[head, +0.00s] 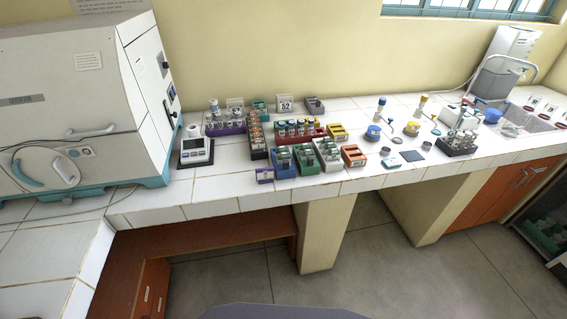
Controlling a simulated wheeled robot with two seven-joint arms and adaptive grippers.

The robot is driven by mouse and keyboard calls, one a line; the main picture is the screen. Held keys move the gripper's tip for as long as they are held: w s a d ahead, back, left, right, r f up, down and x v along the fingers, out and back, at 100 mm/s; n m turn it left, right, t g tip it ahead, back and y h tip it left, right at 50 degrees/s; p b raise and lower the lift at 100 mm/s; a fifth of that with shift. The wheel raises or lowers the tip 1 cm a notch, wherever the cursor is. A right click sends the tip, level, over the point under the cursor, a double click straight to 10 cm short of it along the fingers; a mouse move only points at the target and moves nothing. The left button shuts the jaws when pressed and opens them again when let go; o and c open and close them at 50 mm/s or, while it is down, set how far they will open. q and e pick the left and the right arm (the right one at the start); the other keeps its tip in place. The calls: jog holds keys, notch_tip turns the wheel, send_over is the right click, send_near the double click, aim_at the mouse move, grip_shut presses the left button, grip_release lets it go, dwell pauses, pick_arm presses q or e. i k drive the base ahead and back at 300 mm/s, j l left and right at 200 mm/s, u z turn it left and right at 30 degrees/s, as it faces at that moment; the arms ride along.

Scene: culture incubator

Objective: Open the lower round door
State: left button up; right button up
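The culture incubator (65,75) is a large white box with teal trim at the left end of the tiled counter. Its lower round door (45,160) is a white disc low on the front, near the left edge of the head view. The door looks closed, lying flush with the front. A teal curved piece (28,176) and a white raised grip (66,170) show on it. A separate white bar handle (91,131) is above and to the right of it. Neither of my grippers is in view.
A white device with a display (195,148) stands right of the incubator. Several coloured tube racks (283,163) fill the mid-counter. A grey cable (50,217) lies in front of the incubator. The counter edge (190,212) has open floor (370,265) beyond it.

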aim_at(38, 165)
jog(key=u, duration=1.85)
